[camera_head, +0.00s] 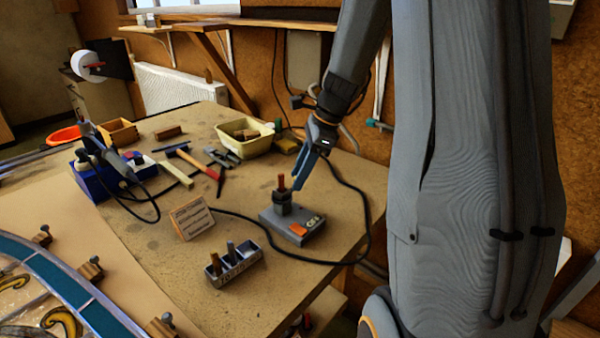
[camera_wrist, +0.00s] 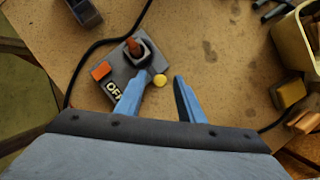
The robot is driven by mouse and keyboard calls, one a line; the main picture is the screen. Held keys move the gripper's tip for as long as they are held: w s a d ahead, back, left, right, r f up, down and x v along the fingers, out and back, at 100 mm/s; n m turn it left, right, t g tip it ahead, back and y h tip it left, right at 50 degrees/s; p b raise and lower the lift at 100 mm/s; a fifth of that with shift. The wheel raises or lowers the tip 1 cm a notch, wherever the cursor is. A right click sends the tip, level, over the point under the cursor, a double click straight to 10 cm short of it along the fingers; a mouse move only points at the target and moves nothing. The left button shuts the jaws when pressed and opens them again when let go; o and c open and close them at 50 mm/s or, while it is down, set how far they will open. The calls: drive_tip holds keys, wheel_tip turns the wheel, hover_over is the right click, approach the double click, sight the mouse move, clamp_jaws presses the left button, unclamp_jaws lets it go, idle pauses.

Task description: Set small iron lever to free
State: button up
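A grey box (camera_head: 312,233) stands on the workbench with a short upright red-tipped lever (camera_head: 282,183) in a dark collar. It also has an orange patch and a pale label. In the wrist view the box (camera_wrist: 118,68) shows an "OFF" label, and the lever (camera_wrist: 132,47) looks orange-brown. I cannot tell which setting the lever is in. My gripper (camera_head: 304,178) is above the box, close to the lever. The left finger covers part of the box near the label.
A black cable (camera_head: 368,225) loops around the box. A slotted holder (camera_head: 235,268) and a small sign (camera_head: 192,218) stand nearby. A cream tub (camera_head: 250,148), a hammer (camera_head: 200,165) and a blue station (camera_head: 95,185) are farther back.

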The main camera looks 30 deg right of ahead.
clamp_jaws()
drive_tip(key=w+a+n+g+h+p, duration=0.1)
drive_tip(key=w+a+n+g+p, duration=0.3)
drive_tip(key=n, duration=1.1)
drive_tip(key=shift+w+a+g, duration=0.2)
drive_tip(key=shift+a+g, duration=0.4)
drive_tip(key=shift+a, duration=0.55)
unclamp_jaws()
drive_tip(key=shift+a, duration=0.1)
